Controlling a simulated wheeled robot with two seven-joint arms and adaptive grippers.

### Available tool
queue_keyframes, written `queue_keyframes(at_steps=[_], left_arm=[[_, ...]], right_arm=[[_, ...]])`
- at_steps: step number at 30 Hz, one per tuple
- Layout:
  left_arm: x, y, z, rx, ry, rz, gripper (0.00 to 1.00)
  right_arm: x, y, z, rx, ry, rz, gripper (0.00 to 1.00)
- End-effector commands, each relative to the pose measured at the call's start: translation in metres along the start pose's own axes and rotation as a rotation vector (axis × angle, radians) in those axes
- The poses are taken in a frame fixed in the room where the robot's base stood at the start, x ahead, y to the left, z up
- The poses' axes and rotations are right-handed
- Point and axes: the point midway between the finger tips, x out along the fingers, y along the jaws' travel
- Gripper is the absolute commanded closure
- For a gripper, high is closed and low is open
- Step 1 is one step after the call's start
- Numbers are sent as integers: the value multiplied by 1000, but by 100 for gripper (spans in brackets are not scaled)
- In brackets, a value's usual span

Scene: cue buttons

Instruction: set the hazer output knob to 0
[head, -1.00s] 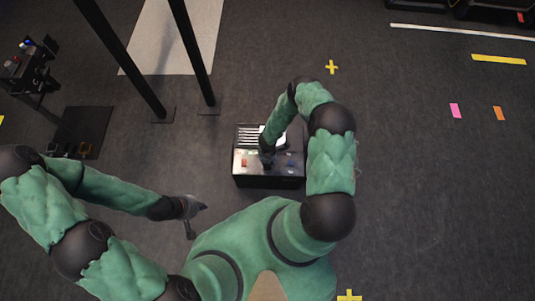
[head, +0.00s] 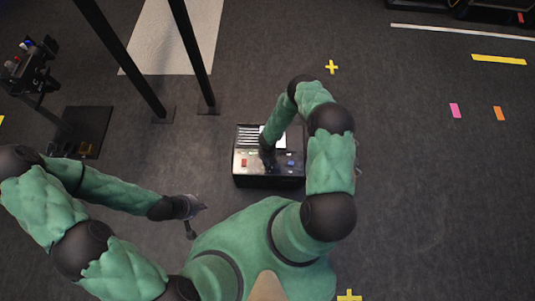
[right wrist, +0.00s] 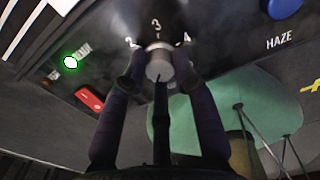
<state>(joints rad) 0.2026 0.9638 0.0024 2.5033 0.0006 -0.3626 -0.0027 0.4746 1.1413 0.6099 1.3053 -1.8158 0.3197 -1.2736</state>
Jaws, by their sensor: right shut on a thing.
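The hazer is a black box (head: 270,181) on the floor in front of me in the head view. Its output knob (right wrist: 159,66) is a small grey cylinder in the right wrist view, with the numbers 2, 3 and 4 visible around its far side. The knob's pointer and the 0 mark cannot be made out. In the head view my right wrist hides the knob. My left gripper (head: 198,217) is open and empty, left of the box and above the floor.
On the panel are a lit green light (right wrist: 70,62), a red button (right wrist: 90,98) and a blue button (right wrist: 283,7), the last near the HAZE label. Two black posts (head: 193,55) and a black stand (head: 82,128) are at left.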

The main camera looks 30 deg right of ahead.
Motion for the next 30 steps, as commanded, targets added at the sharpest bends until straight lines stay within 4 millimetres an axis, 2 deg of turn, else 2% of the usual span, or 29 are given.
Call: queue_keyframes(at_steps=[12, 13, 15, 25, 30], left_arm=[[0, 0, 0, 0, 0, 0, 100], [0, 0, 0, 0, 0, 0, 100], [0, 0, 0, 0, 0, 0, 100], [0, 0, 0, 0, 0, 0, 100], [0, 0, 0, 0, 0, 0, 100]], right_arm=[[0, 0, 0, -7, 0, -1, 100], [0, 0, 0, -7, 0, -1, 63], [0, 0, 0, -6, 0, -1, 48], [0, 0, 0, -5, 0, 0, 48], [-11, 0, 1, -6, -2, 0, 48]])
